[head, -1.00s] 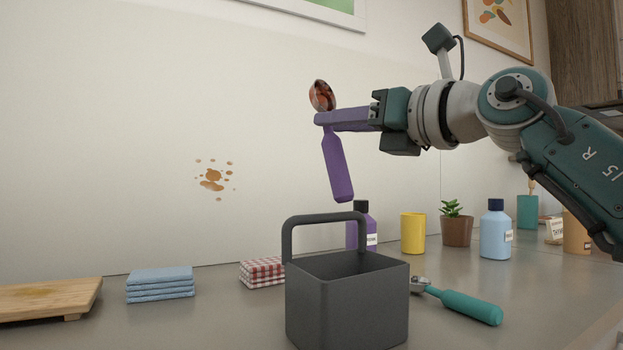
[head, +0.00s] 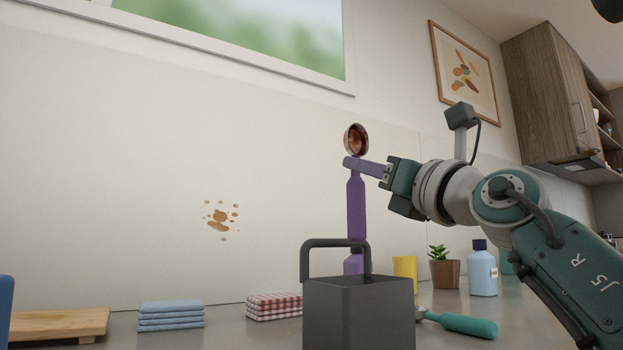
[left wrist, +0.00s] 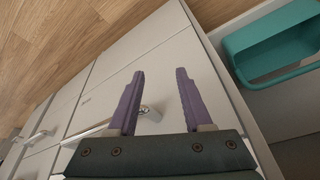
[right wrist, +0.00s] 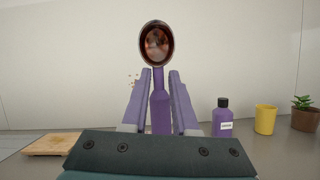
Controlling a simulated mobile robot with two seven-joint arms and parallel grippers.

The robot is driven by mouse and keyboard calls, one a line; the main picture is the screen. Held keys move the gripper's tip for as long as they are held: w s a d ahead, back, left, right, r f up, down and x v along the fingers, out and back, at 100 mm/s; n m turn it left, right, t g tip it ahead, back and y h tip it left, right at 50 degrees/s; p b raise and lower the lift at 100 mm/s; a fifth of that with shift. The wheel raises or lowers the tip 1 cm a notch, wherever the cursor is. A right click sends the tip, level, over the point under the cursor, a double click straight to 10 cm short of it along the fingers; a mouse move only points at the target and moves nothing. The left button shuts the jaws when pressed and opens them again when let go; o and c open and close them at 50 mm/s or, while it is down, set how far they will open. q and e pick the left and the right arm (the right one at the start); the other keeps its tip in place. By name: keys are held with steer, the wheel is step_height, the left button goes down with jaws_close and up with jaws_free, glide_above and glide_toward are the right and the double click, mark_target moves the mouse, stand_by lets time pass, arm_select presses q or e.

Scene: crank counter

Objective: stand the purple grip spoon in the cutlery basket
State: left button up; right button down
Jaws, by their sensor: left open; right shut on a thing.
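The purple grip spoon (head: 356,205) has a copper bowl at the top and its purple handle hangs down, close to upright. My right gripper (head: 360,166) is shut on it just below the bowl; the right wrist view also shows the spoon (right wrist: 158,105) between the fingers. The dark grey cutlery basket (head: 358,315) stands on the counter with a raised handle. The spoon's lower end shows just above that handle; its exact depth over the basket is hard to tell. My left gripper (left wrist: 160,76) is open and empty, over drawer fronts.
A purple bottle (head: 353,264) shows behind the basket. A teal-handled scoop (head: 465,326) lies right of it. A checked cloth stack (head: 273,307), blue cloths (head: 171,315) and a wooden board (head: 60,324) are left. A teal container (left wrist: 275,45) shows in the left wrist view.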

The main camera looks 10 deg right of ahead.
mark_target(364, 240)
steer(key=shift+f+b, duration=1.75)
steer(key=shift+b, duration=0.05)
steer(key=shift+f+b, duration=1.55)
steer(key=shift+f, duration=1)
steer(key=shift+f+b, duration=0.7)
steer(key=shift+f, duration=0.3)
steer(key=c, duration=0.6)
jaws_free()
steer(key=shift+s, duration=0.1)
